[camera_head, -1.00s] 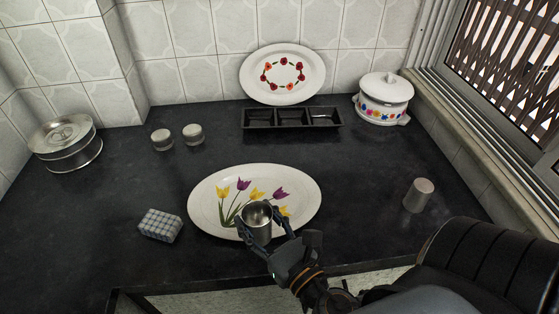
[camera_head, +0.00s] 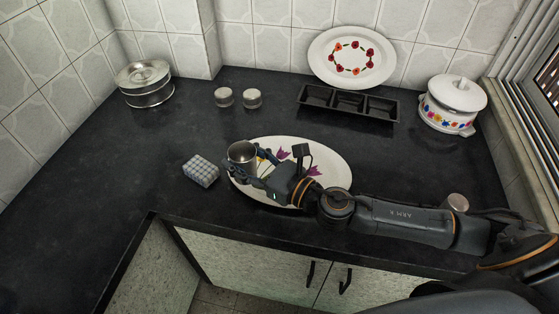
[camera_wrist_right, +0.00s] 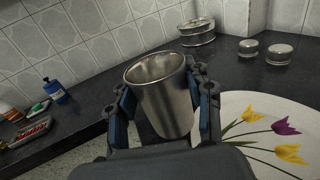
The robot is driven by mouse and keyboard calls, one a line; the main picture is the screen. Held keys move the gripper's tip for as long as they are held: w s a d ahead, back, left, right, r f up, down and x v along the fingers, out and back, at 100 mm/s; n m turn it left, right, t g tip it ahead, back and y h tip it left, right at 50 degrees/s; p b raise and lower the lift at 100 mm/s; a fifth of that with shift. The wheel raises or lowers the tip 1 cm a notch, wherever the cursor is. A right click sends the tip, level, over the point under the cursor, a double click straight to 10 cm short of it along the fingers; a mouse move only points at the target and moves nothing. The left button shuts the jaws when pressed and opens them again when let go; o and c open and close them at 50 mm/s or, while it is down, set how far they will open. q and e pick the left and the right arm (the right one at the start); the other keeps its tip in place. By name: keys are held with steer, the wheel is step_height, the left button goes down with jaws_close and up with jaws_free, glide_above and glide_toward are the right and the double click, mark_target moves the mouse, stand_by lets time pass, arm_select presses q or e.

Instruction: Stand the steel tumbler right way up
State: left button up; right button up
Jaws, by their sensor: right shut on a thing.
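A steel tumbler (camera_head: 241,158) is in my right gripper (camera_head: 246,166), at the left end of the tulip platter (camera_head: 335,165) in the head view. Its open mouth faces up with a slight tilt. In the right wrist view the tumbler (camera_wrist_right: 164,100) sits between both fingers, which are shut on its sides. I cannot tell whether its base touches anything. A second steel tumbler (camera_head: 457,202) is at the right, closed end up, its lower part hidden behind my right arm. My left gripper is not in view.
A checked block (camera_head: 201,171) lies left of the platter. Two small round jars (camera_head: 223,97) (camera_head: 252,98), a round tin (camera_head: 146,88), a black divided tray (camera_head: 348,104) and a white pot (camera_head: 452,103) stand farther back. The counter at left is clear. In the wrist view a blue bottle (camera_wrist_right: 55,91) stands left.

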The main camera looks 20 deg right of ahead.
steer(key=w+d+f+b, duration=0.2)
steer(key=w+f, duration=0.1)
steer(key=f, duration=0.1)
steer(key=w+d+f+b, duration=0.2)
steer(key=w+f, duration=0.2)
steer(key=w+d+f+b, duration=0.1)
steer(key=w+d+f, duration=0.1)
steer(key=w+f, duration=0.2)
steer(key=shift+w+d+f+b, duration=0.25)
steer(key=shift+f+b, duration=0.1)
steer(key=shift+b, duration=0.05)
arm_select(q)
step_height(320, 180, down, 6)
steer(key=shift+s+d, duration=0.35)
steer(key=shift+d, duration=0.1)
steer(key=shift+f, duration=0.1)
arm_select(e)
steer(key=shift+f, duration=0.15)
steer(key=o, duration=1.2)
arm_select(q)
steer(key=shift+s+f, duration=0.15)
arm_select(e)
steer(key=shift+o, duration=0.2)
